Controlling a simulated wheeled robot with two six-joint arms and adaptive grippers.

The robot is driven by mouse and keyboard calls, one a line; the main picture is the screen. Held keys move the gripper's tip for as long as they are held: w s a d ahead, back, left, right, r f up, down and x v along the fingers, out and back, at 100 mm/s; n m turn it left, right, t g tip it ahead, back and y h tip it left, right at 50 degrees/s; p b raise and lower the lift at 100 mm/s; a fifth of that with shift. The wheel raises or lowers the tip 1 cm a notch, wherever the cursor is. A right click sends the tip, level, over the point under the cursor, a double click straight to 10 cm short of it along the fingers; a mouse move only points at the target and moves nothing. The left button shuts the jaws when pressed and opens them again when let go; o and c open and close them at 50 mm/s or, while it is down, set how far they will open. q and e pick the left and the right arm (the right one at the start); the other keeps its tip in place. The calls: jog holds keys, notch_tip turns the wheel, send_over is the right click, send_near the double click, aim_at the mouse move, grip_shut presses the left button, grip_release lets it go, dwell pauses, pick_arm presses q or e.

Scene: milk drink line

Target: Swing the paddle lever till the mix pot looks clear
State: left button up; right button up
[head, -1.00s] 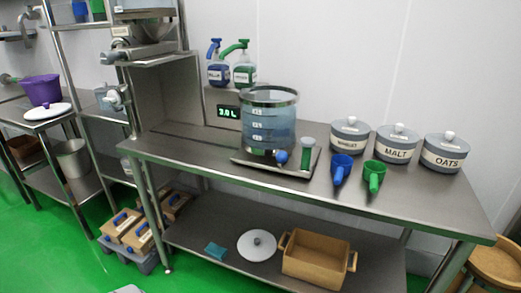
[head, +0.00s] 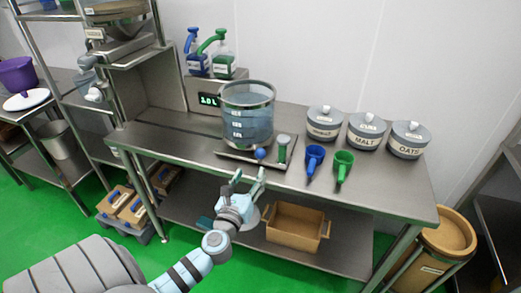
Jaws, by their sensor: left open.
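The mix pot (head: 247,115) is a clear vessel with level marks and a dark rim, holding bluish liquid. It stands on a dark base plate (head: 232,157) on the steel table. A blue ball knob (head: 260,154), which looks like the paddle lever's end, shows at the pot's lower front. A green-and-white upright handle (head: 283,148) stands to its right on the base. My left gripper (head: 250,178) is open and empty, in front of the table edge, below the blue knob and apart from it. My right gripper is not in view.
A green-lit display (head: 209,100) sits behind the pot, with blue and green pump bottles (head: 223,66) above. Blue (head: 314,160) and green (head: 343,164) scoops and lidded tins (head: 366,131) stand to the right. A wooden crate (head: 294,229) is on the lower shelf.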

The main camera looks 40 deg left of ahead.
aim_at(259, 158)
pick_arm(q)
jog(key=b+x, duration=0.1)
jog(key=x, duration=0.9)
jog(key=shift+w+a+f, duration=0.1)
jog(key=shift+w+f, duration=0.1)
jog(key=shift+w, duration=0.1)
jog(key=shift+w+a+r, duration=0.1)
jog(key=shift+w+a, duration=0.05)
jog(key=shift+w, duration=0.25)
jog(key=shift+c, duration=0.6)
grip_shut()
